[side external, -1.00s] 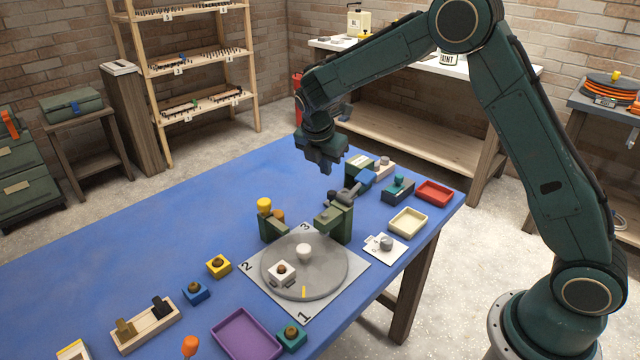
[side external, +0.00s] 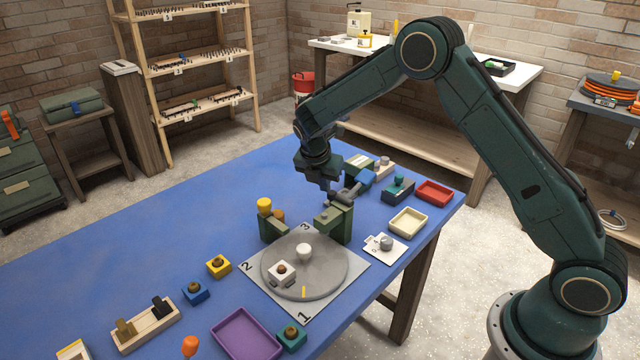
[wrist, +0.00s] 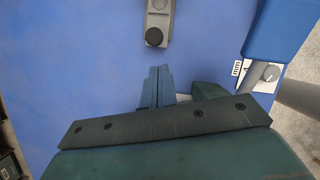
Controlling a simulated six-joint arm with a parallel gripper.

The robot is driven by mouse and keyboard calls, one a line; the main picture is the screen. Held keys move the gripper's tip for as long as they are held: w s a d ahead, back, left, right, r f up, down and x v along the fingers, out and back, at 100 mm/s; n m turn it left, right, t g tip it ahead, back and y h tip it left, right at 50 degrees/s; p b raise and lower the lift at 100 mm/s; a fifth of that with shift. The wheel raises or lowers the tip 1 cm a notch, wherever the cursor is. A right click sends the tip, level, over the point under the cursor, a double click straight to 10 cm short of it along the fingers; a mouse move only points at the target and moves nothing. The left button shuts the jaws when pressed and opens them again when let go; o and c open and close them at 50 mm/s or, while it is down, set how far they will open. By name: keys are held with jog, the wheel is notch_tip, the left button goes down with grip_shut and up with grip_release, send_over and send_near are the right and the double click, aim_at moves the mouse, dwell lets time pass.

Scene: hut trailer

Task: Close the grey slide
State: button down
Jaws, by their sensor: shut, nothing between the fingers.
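A small grey part with a round black knob, which looks like the grey slide (wrist: 158,22), lies at the top of the wrist view. In the side view the dark knob (side external: 332,196) shows at the green fixture (side external: 336,222) behind the turntable. How far the slide stands open I cannot tell. My gripper (side external: 325,187) points down just above and behind that fixture, its fingers together and empty. In the wrist view my gripper's fingers (wrist: 158,85) appear below the knob in the picture, with a gap of blue table between. I see no contact.
A grey turntable (side external: 325,275) on a numbered plate carries a white block and a white knob. A yellow-topped green post (side external: 265,215) stands left of the fixture.

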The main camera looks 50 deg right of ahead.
jog(key=shift+x, duration=2.85)
jog(key=shift+d, duration=1.7)
jog(key=w+v, duration=0.1)
jog(key=v, duration=0.9)
jog(key=shift+s+a, duration=0.25)
jog(key=shift+f, duration=0.15)
